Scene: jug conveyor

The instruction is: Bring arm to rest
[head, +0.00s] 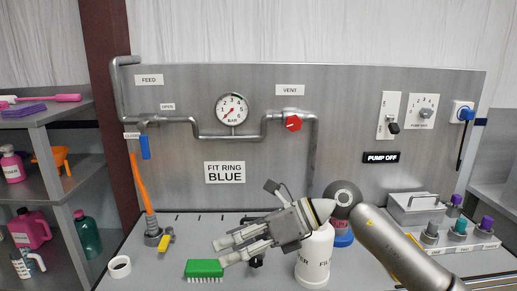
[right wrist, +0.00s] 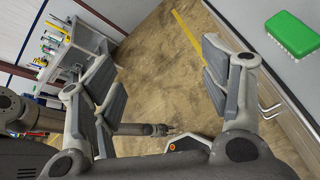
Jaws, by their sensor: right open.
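My right gripper (head: 222,252) reaches in from the right in the head view, above the front of the bench. Its fingers are open, pointing left, with nothing between them. A green brush (head: 204,269) lies on the bench just below and left of the fingertips. In the right wrist view both fingers (right wrist: 160,85) stand wide apart over bare floor, and the green brush (right wrist: 292,35) is outside them at the upper right. A dark arm with a gripper-like end (right wrist: 165,130) shows small in that view, probably my left one; its jaws are too small to read.
A white filter bottle (head: 314,258) stands close beside my right gripper and arm. A white ring (head: 119,266) lies at the bench's left. A grey box (head: 415,208) and a rack of capped bottles (head: 460,240) are at right. The pipe panel (head: 270,165) stands behind.

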